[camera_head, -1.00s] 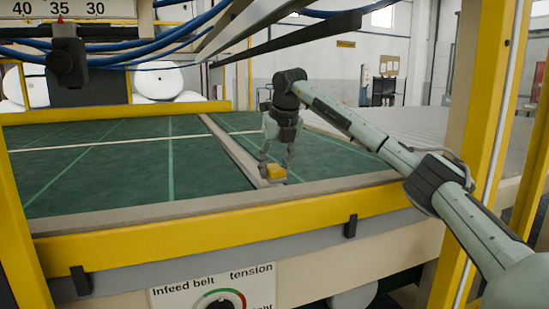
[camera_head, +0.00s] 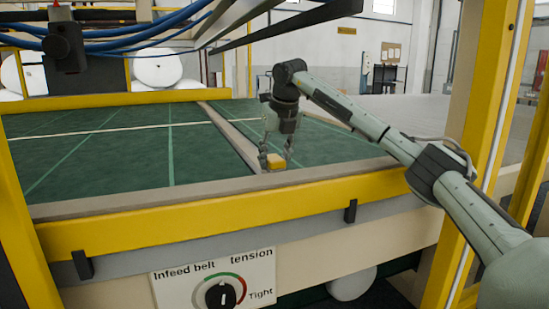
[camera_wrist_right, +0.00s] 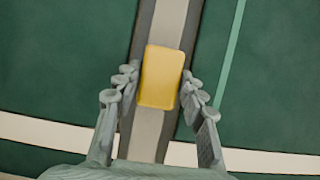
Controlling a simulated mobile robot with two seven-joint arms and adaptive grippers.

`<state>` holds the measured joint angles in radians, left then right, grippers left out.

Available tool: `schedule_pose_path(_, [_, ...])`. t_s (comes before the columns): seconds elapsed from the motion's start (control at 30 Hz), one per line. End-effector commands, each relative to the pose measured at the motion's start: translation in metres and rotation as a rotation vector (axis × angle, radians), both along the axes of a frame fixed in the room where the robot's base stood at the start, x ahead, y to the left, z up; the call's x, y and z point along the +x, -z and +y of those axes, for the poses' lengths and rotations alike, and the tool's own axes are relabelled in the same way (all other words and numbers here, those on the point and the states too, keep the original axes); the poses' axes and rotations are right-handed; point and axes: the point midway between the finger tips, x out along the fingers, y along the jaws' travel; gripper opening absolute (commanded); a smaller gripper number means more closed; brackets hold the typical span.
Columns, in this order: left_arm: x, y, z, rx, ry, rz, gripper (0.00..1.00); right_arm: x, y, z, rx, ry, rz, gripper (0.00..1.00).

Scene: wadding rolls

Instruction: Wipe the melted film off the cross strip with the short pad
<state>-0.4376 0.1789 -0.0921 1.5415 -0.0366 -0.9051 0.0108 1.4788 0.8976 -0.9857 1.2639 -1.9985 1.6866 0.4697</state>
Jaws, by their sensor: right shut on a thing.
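A short yellow pad (camera_head: 275,161) is held between the fingertips of my right gripper (camera_head: 275,158). In the right wrist view the pad (camera_wrist_right: 161,77) sits between the fingers, over the pale cross strip (camera_wrist_right: 170,18). In the head view the cross strip (camera_head: 228,135) runs away from the near rail between green belt areas, with the pad by its near end. I cannot tell whether the pad touches the strip. No melted film can be made out; the pad hides part of the strip. My left gripper is not in view.
A yellow front rail (camera_head: 200,228) borders the green belt (camera_head: 110,165). Below it is an "Infeed belt tension" dial (camera_head: 220,294). Yellow posts stand at both sides. Blue hoses and a dark bar hang above; white rolls (camera_head: 157,68) stand at the back.

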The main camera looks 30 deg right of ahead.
Motion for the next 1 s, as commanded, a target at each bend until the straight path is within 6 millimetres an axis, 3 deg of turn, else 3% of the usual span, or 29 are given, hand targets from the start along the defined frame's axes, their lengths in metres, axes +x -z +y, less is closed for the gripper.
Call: schedule_pose_path(1.0, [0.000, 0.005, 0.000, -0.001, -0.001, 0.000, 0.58, 0.004, 0.016, -0.001, 0.001, 0.001, 0.000, 0.07])
